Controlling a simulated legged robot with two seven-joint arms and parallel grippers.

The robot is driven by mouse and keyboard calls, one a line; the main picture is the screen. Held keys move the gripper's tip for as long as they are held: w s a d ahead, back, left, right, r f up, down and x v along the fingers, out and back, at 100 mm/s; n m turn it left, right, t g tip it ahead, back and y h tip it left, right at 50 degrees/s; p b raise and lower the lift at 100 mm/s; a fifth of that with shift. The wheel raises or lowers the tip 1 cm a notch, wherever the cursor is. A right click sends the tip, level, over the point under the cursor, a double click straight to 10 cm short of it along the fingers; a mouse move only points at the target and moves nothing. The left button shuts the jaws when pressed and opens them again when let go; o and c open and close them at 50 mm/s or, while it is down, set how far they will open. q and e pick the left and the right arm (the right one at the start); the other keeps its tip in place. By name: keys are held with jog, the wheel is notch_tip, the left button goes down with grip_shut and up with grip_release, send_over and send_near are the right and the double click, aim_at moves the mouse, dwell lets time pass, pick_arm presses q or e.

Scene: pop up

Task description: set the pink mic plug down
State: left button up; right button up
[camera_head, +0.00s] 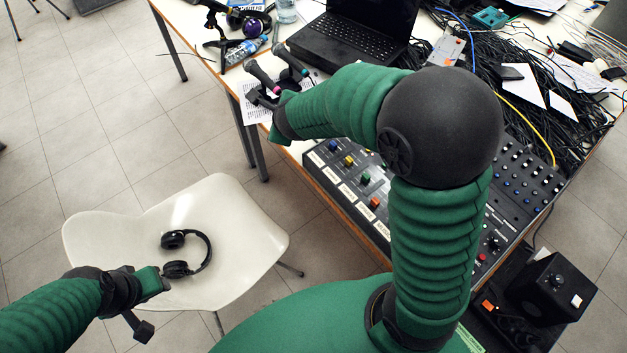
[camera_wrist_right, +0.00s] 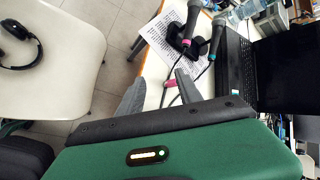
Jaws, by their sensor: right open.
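The pink mic plug (camera_wrist_right: 170,83) shows in the right wrist view as a small pink piece on a cable at the white table's edge, beside the right-hand finger. My right gripper (camera_wrist_right: 159,79) is open, its two grey fingers spread, with the plug between them near that finger; I cannot tell whether they touch. In the head view my right gripper (camera_head: 267,99) is at the table's left edge by the microphones. My left gripper (camera_head: 153,304) is over the front of the white chair; its jaw opening is unclear.
A pink-ringed microphone (camera_wrist_right: 192,20) and a teal-ringed one (camera_wrist_right: 217,32) stand beyond the fingers. A laptop (camera_head: 345,40), a mixer (camera_head: 345,185) and tangled cables crowd the table. Black headphones (camera_head: 207,250) lie on the chair (camera_head: 105,225).

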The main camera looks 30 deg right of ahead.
jog(key=s+a+f+n+g+y, duration=0.1)
jog(key=s+f+n+g, duration=0.2)
jog(key=s+n, duration=0.8)
jog(key=s+a+f+n+g, duration=0.1)
jog(key=s+f+n+g, duration=0.2)
jog(key=s+n, duration=0.8)
jog(key=f+n, duration=0.1)
jog(key=n, duration=0.3)
jog(key=shift+a+n+y, duration=0.15)
jog(key=shift+n+y, duration=0.25)
jog(key=w+p+v, duration=0.1)
jog(key=p+v, duration=0.5)
jog(key=p, duration=0.1)
jog(key=shift+w+r, duration=0.15)
jog(key=shift+r, duration=0.4)
jog(key=shift+w, duration=0.1)
